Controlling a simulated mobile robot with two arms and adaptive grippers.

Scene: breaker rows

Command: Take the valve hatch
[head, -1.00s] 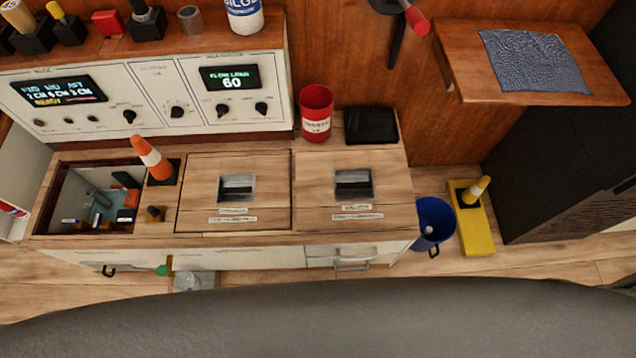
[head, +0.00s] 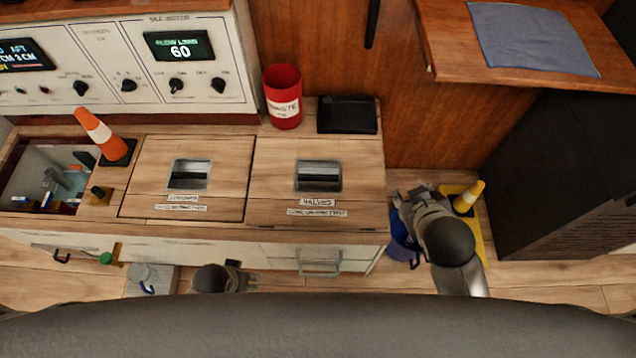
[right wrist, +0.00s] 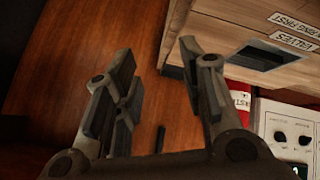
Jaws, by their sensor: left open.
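The valve hatch (head: 265,200) is the right wooden lid in the bench top, with a recessed dark pull and a label reading VALVES. It lies flat and closed. In the right wrist view the hatch (right wrist: 225,38) shows at the upper right with its label and pull. My left gripper (head: 252,277) is low in front of the bench, left of the drawer handle, open and apart from the hatch. My right gripper (head: 400,196) is beside the bench's right end, above the blue bucket. In the right wrist view it (right wrist: 158,70) is open with nothing between the fingers.
Another closed hatch (head: 150,190) lies left of it, then an open well (head: 45,180) with an orange cone (head: 100,132) beside it. A red bin (head: 283,98) and black tray (head: 347,115) stand behind. A blue bucket (head: 400,240) stands on the floor at right.

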